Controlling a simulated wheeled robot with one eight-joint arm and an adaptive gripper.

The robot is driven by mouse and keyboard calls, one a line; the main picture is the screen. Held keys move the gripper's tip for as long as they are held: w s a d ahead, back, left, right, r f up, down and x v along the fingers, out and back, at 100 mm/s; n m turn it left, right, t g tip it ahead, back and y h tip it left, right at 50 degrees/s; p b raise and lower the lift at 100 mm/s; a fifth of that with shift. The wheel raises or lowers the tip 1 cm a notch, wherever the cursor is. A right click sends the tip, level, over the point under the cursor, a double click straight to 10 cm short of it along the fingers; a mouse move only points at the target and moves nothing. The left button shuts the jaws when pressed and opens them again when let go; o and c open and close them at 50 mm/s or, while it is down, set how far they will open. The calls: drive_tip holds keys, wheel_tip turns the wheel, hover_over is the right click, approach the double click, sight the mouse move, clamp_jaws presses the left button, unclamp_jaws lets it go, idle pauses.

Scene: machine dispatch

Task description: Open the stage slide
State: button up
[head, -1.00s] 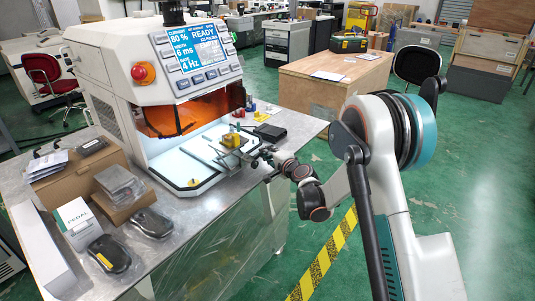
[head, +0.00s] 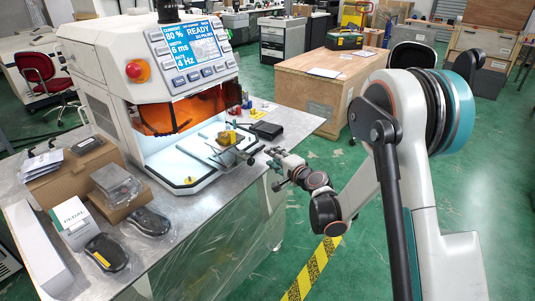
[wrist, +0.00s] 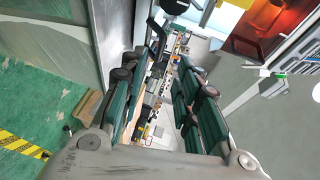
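The stage slide (head: 221,154) is a grey plate with thin rods on the white bed of the laser machine (head: 150,95). A yellow-brown block (head: 227,138) sits on it. The slide reaches toward the bench's front edge; how far it is drawn out is hard to tell. My gripper (head: 274,167) is just right of the slide's outer end, past the bench edge, with a small visible gap. In the wrist view my gripper (wrist: 158,100) has its teal-padded fingers apart, and no held object shows between them. A pale bar with a small fitting (wrist: 266,84) lies right of the fingers; I cannot tell whether it belongs to the slide.
A black box (head: 267,130) and small coloured items stand on the bench right of the machine. Cartons (head: 90,178) and two black pedals (head: 108,253) crowd the bench's left. A wooden crate (head: 320,85) stands behind.

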drive_tip(key=shift+v, duration=1.85)
drive_tip(key=s+d+r+n+g+h, duration=0.35)
drive_tip(key=s+r+n, duration=0.35)
drive_tip(key=s+r, duration=0.75)
drive_tip(key=s+d+f+n+g+h, duration=0.1)
drive_tip(key=s+d, duration=0.2)
drive_tip(key=s, duration=0.5)
drive_tip(key=s+d+f+n+g+h, duration=0.1)
drive_tip(key=s+d, duration=0.3)
drive_tip(key=s, duration=0.4)
drive_tip(key=s+d+f+n+g+h, duration=0.1)
drive_tip(key=s+d+n+h, duration=0.1)
drive_tip(key=s, duration=0.6)
drive_tip(key=shift+s+d, duration=0.4)
drive_tip(key=shift+d, duration=0.5)
